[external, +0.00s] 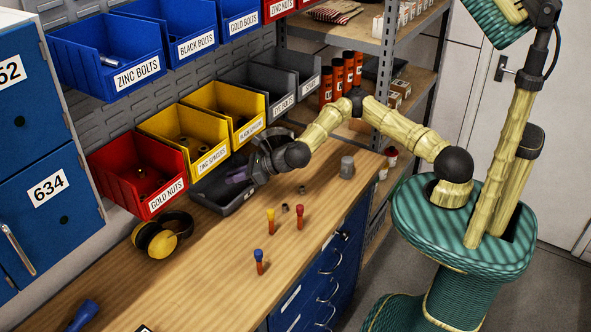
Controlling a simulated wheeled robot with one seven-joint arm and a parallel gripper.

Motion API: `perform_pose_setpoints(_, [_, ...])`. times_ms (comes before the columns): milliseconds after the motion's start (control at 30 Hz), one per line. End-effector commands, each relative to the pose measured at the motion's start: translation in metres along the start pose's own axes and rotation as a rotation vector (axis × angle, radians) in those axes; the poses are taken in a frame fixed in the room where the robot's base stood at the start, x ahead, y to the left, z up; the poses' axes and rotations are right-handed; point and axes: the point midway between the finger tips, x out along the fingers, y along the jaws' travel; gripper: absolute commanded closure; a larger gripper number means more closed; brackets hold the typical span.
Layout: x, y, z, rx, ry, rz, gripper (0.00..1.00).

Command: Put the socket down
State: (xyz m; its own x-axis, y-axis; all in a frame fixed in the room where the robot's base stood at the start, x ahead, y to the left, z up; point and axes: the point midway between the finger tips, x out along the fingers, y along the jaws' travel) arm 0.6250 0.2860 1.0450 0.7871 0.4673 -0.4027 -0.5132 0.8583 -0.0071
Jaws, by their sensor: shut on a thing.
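My gripper (243,174) is at the end of the outstretched arm, over the dark grey tray (236,208) on the workbench. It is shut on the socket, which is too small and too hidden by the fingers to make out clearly. I cannot tell whether the socket touches the tray. Small dark metal pieces that look like sockets stand on the wood, one (285,207) near the screwdrivers and one (302,190) farther right.
Red (140,178) and yellow bins stand behind the tray. Yellow ear defenders (162,236) lie left. A grey cylinder (347,167) stands right. The front-left benchtop (200,285) is mostly clear.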

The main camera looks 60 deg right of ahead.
Motion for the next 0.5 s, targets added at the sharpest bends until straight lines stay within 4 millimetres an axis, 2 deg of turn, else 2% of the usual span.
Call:
perform_pose_setpoints(33, [-0.006,-0.009,0.004,0.013,0.002,-0.031,1.0])
perform_pose_setpoints(167, [-0.013,-0.032,-0.006,0.047,0.001,-0.112,1.0])
perform_pose_setpoints(500, [-0.047,-0.081,-0.042,0.134,0.0,-0.308,1.0])
